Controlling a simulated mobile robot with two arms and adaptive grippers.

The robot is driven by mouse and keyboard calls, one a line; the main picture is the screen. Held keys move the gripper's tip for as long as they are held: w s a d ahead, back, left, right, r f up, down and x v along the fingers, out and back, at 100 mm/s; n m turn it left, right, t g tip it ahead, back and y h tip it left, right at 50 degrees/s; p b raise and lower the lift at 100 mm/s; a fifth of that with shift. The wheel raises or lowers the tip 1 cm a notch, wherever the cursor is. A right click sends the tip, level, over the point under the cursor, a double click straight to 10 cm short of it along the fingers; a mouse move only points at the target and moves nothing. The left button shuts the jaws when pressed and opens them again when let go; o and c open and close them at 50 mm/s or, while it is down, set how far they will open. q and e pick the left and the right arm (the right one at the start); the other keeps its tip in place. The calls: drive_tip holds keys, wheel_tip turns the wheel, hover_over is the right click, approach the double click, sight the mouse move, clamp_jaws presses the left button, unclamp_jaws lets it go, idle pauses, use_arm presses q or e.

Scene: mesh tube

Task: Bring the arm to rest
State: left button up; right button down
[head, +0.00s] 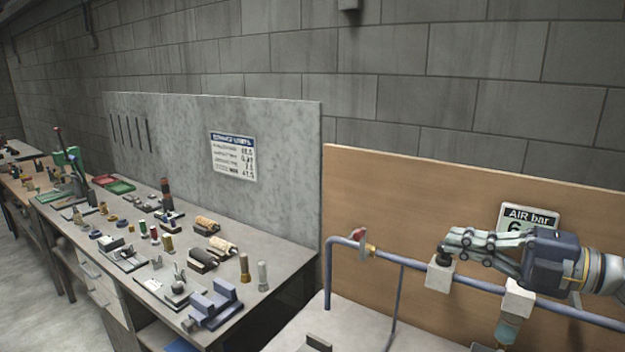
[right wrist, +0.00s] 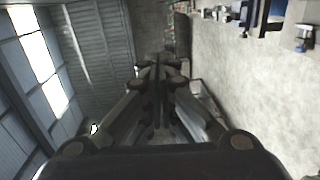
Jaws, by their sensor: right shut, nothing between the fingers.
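My right gripper (head: 447,246) comes in from the right edge in the head view, its arm level and its fingers pointing left. Its fingers are together with nothing between them. In the picture the fingertips lie just over a dark knob on a white block (head: 440,274) of the blue pipe; I cannot tell whether they touch it. In the right wrist view the shut fingers (right wrist: 158,65) point away from the camera, with a wall and roof beyond. My left gripper is not in view.
A blue air pipe (head: 460,279) with a red-handled valve (head: 358,234) runs before a wooden board (head: 400,200). An "AIR bar" sign (head: 527,217) is behind my gripper. A grey workbench (head: 285,250) with many small parts stands left. A grey panel (head: 285,140) stands behind it.

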drive_tip(key=w+f+m+t+h, duration=0.5)
drive_tip(key=f+m+t+h, duration=0.35)
drive_tip(key=f+m, duration=0.55)
drive_tip(key=s+d+f+m+g+h, duration=0.25)
drive_tip(key=s+f+m+h, duration=0.35)
drive_tip(key=f+m, duration=0.4)
drive_tip(key=s+a+f+m+g, duration=0.1)
drive_tip(key=s+a+f+g, duration=0.2)
drive_tip(key=s+f+g, duration=0.55)
drive_tip(key=s+a+f+m+g, duration=0.2)
drive_tip(key=s+a+f+g, duration=0.15)
drive_tip(key=s+f, duration=0.95)
drive_tip(key=s+f+g+b, duration=0.1)
drive_tip(key=s+f+b, duration=0.2)
drive_tip(key=f, duration=1.2)
drive_tip(key=s+f+g+b, duration=0.1)
drive_tip(key=s+f+b, duration=0.2)
drive_tip(key=f, duration=1.3)
use_arm(q)
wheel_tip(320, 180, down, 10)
drive_tip(key=b, duration=0.4)
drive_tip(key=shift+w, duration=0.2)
use_arm(e)
drive_tip(key=s+d+f+g, duration=0.1)
drive_tip(key=s+d+f, duration=0.2)
drive_tip(key=s+f, duration=1.3)
wheel_tip(320, 180, down, 3)
drive_tip(key=shift+s+d+r+n, duration=0.15)
drive_tip(key=shift+s+d+n, duration=0.05)
drive_tip(key=shift+n, duration=0.2)
